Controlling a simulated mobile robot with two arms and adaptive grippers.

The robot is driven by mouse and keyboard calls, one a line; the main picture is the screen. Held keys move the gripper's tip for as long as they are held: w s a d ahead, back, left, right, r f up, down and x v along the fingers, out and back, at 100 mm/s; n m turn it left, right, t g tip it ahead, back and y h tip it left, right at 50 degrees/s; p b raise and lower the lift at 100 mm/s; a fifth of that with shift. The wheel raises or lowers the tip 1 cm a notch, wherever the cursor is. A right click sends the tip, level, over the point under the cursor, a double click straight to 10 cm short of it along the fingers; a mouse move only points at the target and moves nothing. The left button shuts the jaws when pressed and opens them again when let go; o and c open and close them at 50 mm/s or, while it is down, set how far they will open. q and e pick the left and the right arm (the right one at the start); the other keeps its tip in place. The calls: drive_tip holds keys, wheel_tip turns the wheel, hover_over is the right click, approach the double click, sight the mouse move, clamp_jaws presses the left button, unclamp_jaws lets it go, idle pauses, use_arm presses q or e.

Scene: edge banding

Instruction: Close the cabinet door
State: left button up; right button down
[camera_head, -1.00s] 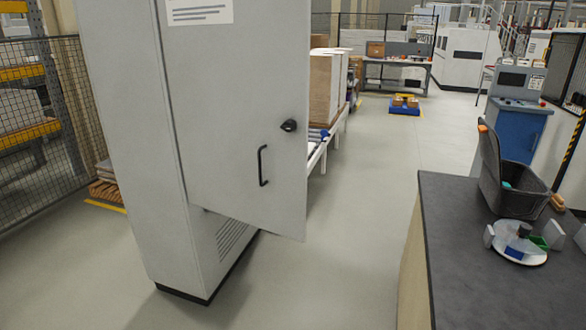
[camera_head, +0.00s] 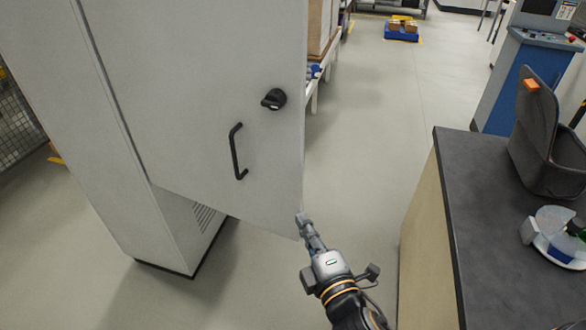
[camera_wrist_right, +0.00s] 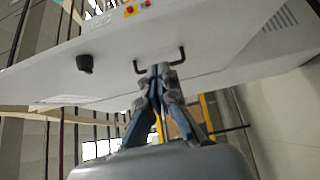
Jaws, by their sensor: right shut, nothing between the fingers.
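The grey cabinet door (camera_head: 200,130) stands ajar from the cabinet (camera_head: 75,125), its free edge swung out toward the right. It carries a black handle (camera_head: 236,152) and a black knob (camera_head: 273,99). My right gripper (camera_head: 302,222) is shut and empty at the door's lower right corner; whether it touches cannot be told. In the right wrist view the shut fingers (camera_wrist_right: 158,72) point toward the door (camera_wrist_right: 215,50), and the handle (camera_wrist_right: 160,62) appears just beyond their tips. My left gripper is not in view.
A dark-topped table (camera_head: 490,220) stands on the right, with a grey bin (camera_head: 545,140) and a white round plate (camera_head: 556,235) on it. A blue machine (camera_head: 525,75) stands behind it. Grey floor (camera_head: 365,130) lies clear between door and table.

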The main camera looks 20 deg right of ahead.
drive_tip(key=p, duration=0.3)
approach(290, 171)
drive_tip(key=w+a, duration=0.3)
drive_tip(key=shift+w+d+r+p, duration=0.15)
drive_tip(key=shift+w+d+p, duration=0.55)
drive_tip(key=shift+w+d, duration=0.7)
drive_tip(key=shift+d, duration=0.05)
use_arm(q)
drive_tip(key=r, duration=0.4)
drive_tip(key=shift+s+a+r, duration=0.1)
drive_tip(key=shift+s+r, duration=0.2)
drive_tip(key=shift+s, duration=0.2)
